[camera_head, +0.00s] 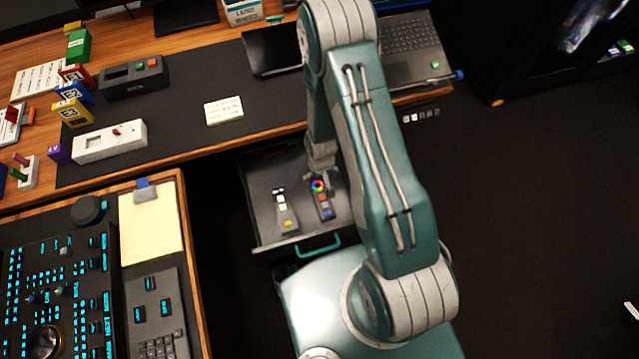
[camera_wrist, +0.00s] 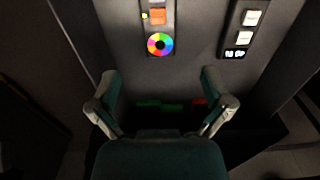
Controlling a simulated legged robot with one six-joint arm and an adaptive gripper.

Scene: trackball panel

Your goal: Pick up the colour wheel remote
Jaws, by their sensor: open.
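The colour wheel remote (camera_head: 324,205) is dark, with a rainbow wheel and an orange button. It lies flat in the open drawer (camera_head: 258,185). In the wrist view the remote (camera_wrist: 160,30) is at the top middle, cut off by the frame edge. My gripper (camera_wrist: 160,80) is open and empty; its fingers are spread either side of the remote's line, with the wheel beyond the tips in the picture. In the head view my gripper (camera_head: 322,160) hangs over the drawer, near the wheel end of the remote, partly hidden by my arm.
A second remote (camera_head: 285,210) with white and yellow buttons lies left of it; it also shows in the wrist view (camera_wrist: 243,28). The drawer has raised walls and a teal handle (camera_head: 318,247). The desk (camera_head: 185,90) overhangs behind the drawer. Small green and red items (camera_wrist: 172,106) lie between the fingers.

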